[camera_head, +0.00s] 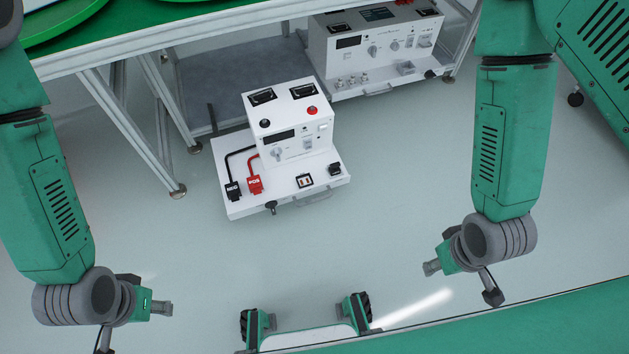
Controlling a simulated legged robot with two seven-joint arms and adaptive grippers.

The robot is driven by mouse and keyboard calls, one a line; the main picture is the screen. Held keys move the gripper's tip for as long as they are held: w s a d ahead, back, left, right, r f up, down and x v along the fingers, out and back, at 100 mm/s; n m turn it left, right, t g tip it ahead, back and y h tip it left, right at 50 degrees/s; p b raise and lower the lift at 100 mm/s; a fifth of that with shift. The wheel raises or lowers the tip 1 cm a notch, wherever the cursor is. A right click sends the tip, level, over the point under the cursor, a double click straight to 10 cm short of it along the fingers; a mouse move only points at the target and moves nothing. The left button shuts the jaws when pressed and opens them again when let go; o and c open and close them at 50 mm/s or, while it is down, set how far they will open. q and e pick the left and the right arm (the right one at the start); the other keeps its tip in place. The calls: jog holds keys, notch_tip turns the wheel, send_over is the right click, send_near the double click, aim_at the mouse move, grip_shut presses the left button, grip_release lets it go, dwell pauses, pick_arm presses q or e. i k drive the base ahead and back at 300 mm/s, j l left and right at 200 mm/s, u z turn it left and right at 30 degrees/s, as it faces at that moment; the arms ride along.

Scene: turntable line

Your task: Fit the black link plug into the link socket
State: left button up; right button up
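A white instrument box (290,130) stands on a white base tray (290,205) in the middle of the view. On the tray, a small framed socket (304,181) lies at the front, and a small black piece (334,169) sits to its right. These look like the link socket and the black link plug, but they are too small to be sure. They are apart. My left gripper (162,308) is low at the left, well clear of the tray. My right gripper (431,268) is to the right, also clear. Both seem empty; their finger gaps are not readable.
A black NEG plug (233,190) and a red POS plug (255,184) with cables sit at the tray's left. A black knob (270,208) is on the front edge. A second white instrument (375,45) stands behind, near a metal-framed table (160,35). Open pale floor surrounds the tray's front.

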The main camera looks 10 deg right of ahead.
aim_at(284, 115)
jog(key=i+l+u, duration=0.85)
jog(key=i+l, duration=0.15)
jog(key=l, duration=0.1)
